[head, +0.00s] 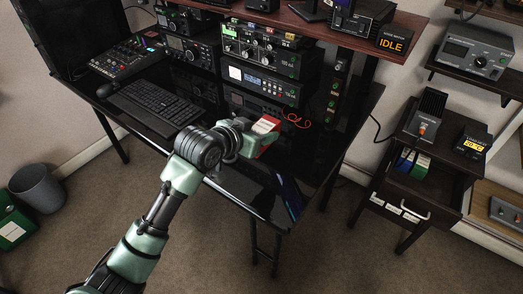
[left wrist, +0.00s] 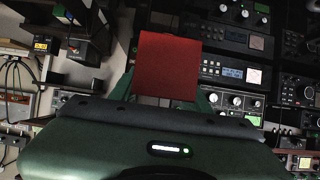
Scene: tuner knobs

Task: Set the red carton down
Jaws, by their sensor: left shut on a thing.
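The red carton (head: 265,126) has a pale top label and is at the end of my left arm, over the front part of the black desk (head: 228,184). In the left wrist view the red carton (left wrist: 167,66) sticks out beyond the gripper body, its red face toward the camera. My left gripper (head: 258,138) is shut on it; the fingertips are mostly hidden. I cannot tell whether the carton's underside touches the desk. My right gripper is not in view.
A keyboard (head: 152,106) lies left of my arm. Stacked radio units (head: 264,82) stand behind the carton, with red cable loops (head: 298,120) near them. A dark tablet-like panel (head: 289,196) lies at the desk's front right. A small cabinet (head: 410,185) stands at right.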

